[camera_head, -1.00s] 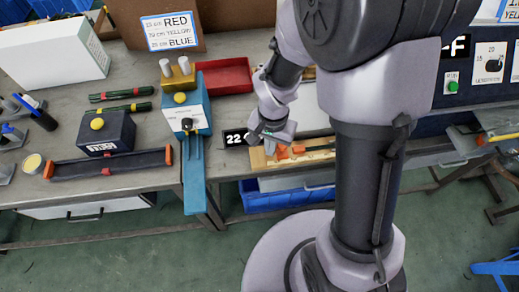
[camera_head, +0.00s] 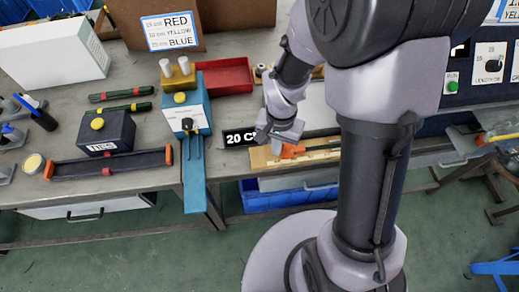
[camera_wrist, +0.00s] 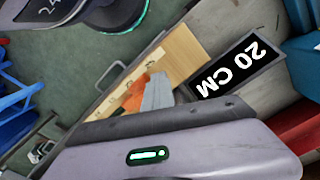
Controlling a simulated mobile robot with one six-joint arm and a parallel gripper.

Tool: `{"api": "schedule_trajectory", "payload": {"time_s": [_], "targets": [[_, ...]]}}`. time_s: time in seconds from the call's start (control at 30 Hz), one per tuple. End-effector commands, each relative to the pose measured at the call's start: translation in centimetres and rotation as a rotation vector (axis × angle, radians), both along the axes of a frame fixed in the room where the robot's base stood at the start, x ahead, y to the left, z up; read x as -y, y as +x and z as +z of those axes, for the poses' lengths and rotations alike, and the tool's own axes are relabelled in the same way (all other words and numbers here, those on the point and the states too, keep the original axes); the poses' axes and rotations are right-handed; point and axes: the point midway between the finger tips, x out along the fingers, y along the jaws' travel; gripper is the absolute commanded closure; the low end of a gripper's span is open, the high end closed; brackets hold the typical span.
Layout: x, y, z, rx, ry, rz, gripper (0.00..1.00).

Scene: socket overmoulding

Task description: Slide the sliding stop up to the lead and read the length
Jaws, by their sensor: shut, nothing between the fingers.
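The wooden measuring board (camera_head: 322,157) lies along the front of the bench with an orange sliding stop (camera_head: 293,150) on it. Both also show in the wrist view, the board (camera_wrist: 183,52) and the stop (camera_wrist: 126,106) beside the fingers. My gripper (camera_head: 276,146) is shut and empty, its grey fingertips (camera_wrist: 156,92) low over the board, right against or very near the stop; contact cannot be told. A black display (camera_head: 239,137) beside the board reads "20 CM", clear in the wrist view (camera_wrist: 237,66). I cannot make out the lead; the arm covers part of the board.
A blue device with a long blue arm (camera_head: 194,170) stands left of the board, with a red tray (camera_head: 226,76) behind. A black device (camera_head: 107,134) and a dark rail (camera_head: 112,164) lie further left. A blue bin (camera_head: 270,200) sits below the bench edge.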

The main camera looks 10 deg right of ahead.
Motion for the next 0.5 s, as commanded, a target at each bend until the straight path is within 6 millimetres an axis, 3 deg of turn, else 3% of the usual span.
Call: {"api": "schedule_trajectory", "payload": {"time_s": [0.5], "targets": [[-1.1, 0.0, -0.1, 0.001, -0.001, 0.002, 1.00]]}}
